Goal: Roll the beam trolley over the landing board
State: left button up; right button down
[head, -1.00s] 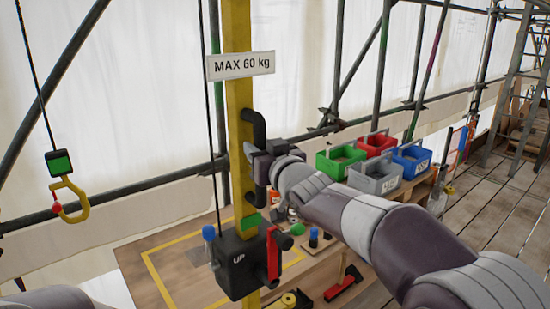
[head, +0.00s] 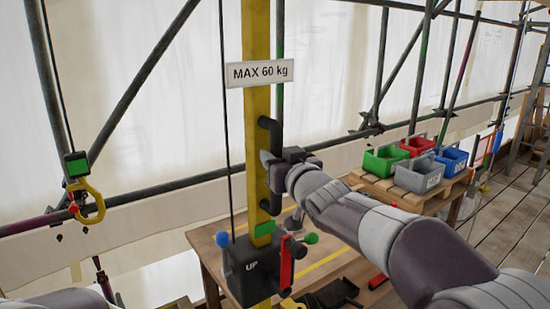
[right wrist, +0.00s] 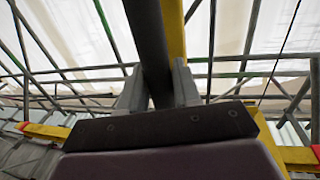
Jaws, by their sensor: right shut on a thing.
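A yellow upright post (head: 257,110) carries a "MAX 60 kg" sign and a black handle (head: 266,135). My right gripper (head: 272,172) is shut on the handle, which shows between the fingers in the right wrist view (right wrist: 148,45). A black box (head: 248,268) marked "UP", with a green button and red lever, sits low on the post. Behind and below is a wooden board (head: 207,248) with a yellow line, partly hidden by the box and arm. The trolley's upper part is out of view. My left gripper is not in view.
A yellow hook (head: 89,203) hangs on a cable at the left. Red, green, blue and grey bins (head: 418,177) stand on a pallet at the right. Scaffold tubes (head: 150,85) run behind the post in front of white sheeting. Plank flooring (head: 500,215) lies clear at the right.

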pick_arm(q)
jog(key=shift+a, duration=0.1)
pick_arm(e)
jog(key=shift+r, duration=0.15)
jog(key=shift+a, duration=0.1)
jog(key=c, duration=0.9)
grip_release()
jog(key=shift+c, duration=0.2)
pick_arm(q)
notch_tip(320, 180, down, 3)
jog(key=b, duration=0.3)
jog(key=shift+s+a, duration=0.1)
pick_arm(e)
jog(key=v, duration=1.2)
jog(key=shift+s, duration=0.4)
jog(key=shift+a, duration=0.15)
